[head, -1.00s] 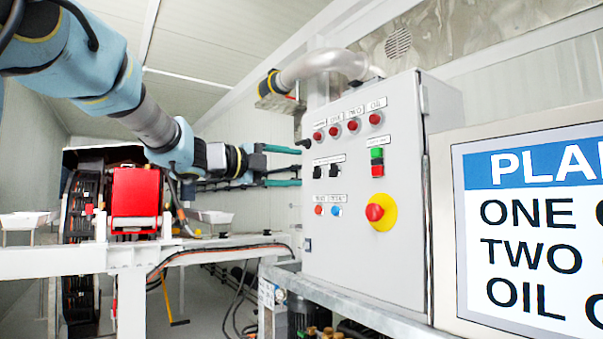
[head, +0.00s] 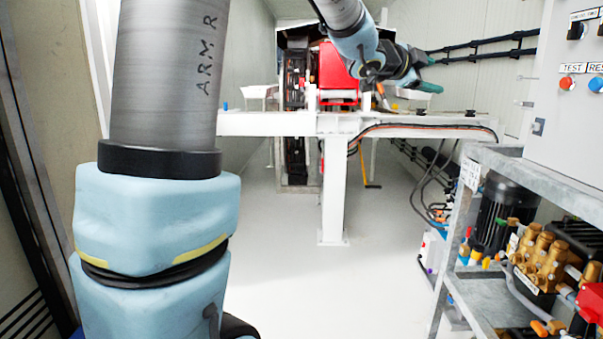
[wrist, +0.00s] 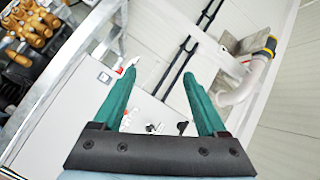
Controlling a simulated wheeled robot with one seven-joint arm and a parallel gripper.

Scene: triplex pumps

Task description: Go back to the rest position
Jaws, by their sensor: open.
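My gripper (wrist: 160,82) is open and empty, its two green fingers spread apart in the wrist view. In the head view my gripper (head: 437,75) shows small near the top middle, in front of the far wall and above the white beam, pointing right. My arm reaches from the left foreground, passes out of the top of the picture and comes back down to the gripper. The grey control cabinet (head: 572,110) stands to the right, apart from the gripper. The cabinet also shows beyond the fingers in the wrist view (wrist: 75,118).
A white beam frame (head: 270,124) with a red box (head: 337,72) crosses the back. A metal rack (head: 470,285) at the right holds brass pumps (head: 541,258) and a black motor (head: 508,205). The white floor (head: 310,290) in the middle is clear.

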